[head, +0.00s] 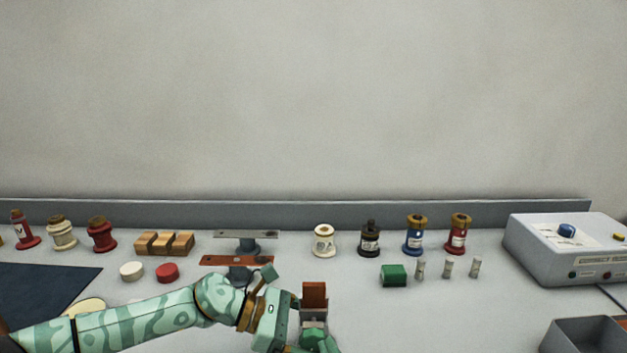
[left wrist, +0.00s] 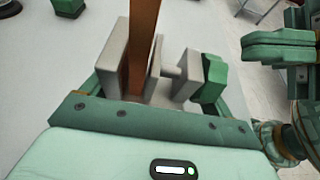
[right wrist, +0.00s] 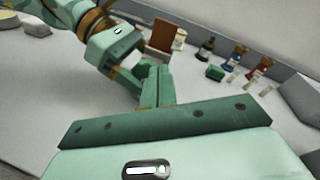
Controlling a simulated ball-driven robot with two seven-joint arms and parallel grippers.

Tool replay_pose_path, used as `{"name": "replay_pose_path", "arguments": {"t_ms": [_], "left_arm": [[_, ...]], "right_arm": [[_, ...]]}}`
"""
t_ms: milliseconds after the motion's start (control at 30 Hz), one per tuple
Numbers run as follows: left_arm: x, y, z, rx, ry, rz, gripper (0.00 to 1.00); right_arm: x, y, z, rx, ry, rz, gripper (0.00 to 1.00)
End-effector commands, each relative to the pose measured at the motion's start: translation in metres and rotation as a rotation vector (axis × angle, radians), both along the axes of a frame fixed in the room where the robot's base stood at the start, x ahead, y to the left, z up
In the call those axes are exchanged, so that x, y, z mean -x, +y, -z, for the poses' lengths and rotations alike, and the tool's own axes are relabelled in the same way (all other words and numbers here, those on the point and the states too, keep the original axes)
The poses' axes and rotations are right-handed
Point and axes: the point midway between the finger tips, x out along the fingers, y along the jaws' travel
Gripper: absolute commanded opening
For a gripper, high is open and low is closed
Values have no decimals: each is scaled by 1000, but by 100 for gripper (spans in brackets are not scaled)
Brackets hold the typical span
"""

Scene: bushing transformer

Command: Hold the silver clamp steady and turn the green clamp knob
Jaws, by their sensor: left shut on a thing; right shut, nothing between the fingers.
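The silver clamp (left wrist: 110,55) stands between the fingers of my left gripper (head: 290,322), which is shut on it. A brown upright plate (left wrist: 141,42) sits between the clamp's jaws and also shows in the head view (head: 314,294). The green clamp knob (left wrist: 211,78) is at the clamp's near side, to the right in the left wrist view. My right gripper (left wrist: 280,46) is shut and empty, apart from the knob in that view. In the right wrist view its fingers point towards the clamp and partly hide it.
Several insulators, including a white one (head: 324,241), stand along the back. A green block (head: 394,275) lies right of the clamp, with small cylinders beside it. A grey test box (head: 565,250) and an open tray (head: 580,337) are at right. Table between clamp and tray is clear.

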Motion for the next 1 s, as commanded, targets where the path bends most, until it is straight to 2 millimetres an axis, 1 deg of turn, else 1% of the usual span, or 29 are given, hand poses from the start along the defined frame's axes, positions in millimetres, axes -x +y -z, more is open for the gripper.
{"name": "replay_pose_path", "arguments": {"t_ms": [33,100,300,1000], "left_arm": [[-1,2,3,-6,-5,-3,44],[-1,2,3,-6,-5,-3,44],[-1,2,3,-6,-6,-4,44],[-2,2,3,-6,-6,-5,44]], "right_arm": [[-7,0,0,3,-2,1,0],[-13,0,1,3,-1,1,0],[-23,-1,1,1,1,2,0],[-23,0,4,3,0,2,0]]}}
